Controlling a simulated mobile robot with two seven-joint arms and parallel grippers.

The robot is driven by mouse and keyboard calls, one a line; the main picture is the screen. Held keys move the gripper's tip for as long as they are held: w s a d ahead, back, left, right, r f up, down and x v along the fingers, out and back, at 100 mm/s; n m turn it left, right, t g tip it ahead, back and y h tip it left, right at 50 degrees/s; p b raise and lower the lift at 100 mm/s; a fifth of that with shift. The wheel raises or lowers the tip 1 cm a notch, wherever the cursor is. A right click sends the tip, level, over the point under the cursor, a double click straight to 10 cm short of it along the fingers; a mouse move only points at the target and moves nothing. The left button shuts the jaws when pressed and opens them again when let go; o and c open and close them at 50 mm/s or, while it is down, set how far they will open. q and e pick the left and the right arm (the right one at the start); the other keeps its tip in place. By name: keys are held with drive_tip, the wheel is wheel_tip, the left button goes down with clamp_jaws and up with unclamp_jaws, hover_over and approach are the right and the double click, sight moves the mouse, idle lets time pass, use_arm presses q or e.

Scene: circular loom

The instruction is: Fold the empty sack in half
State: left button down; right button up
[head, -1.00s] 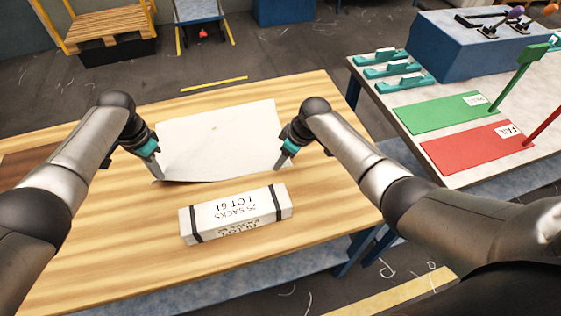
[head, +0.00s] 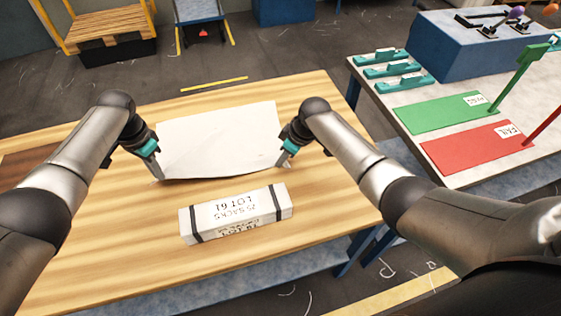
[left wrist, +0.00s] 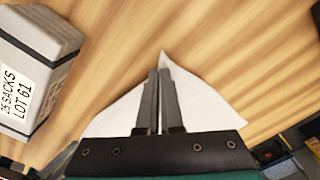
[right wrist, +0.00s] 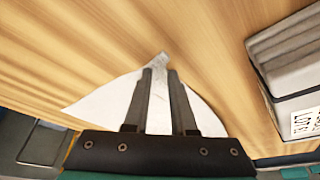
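The empty sack (head: 220,135) is a flat white sheet on the wooden table, its near edge slightly bowed. My left gripper (head: 157,172) is at its near left corner. In the left wrist view its fingers (left wrist: 160,75) are pressed nearly together on the sack (left wrist: 205,105), with the corner tip poking out past them. My right gripper (head: 282,161) is at the near right corner. In the right wrist view its fingers (right wrist: 161,72) stand a small gap apart, with the sack (right wrist: 105,105) corner between and beyond them.
A white box (head: 235,213) with dark straps, labelled as sacks, lies in front of the sack on the wooden table (head: 110,255). A second table at right holds a green panel (head: 440,112), a red panel (head: 465,150) and teal holders. Bare wood surrounds the sack.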

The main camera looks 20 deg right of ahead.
drive_tip(key=shift+s+f, duration=0.15)
drive_tip(key=shift+s, duration=0.05)
clamp_jaws()
drive_tip(key=shift+d, duration=0.1)
drive_tip(key=shift+w+r, duration=0.15)
drive_tip(key=shift+r, duration=2.45)
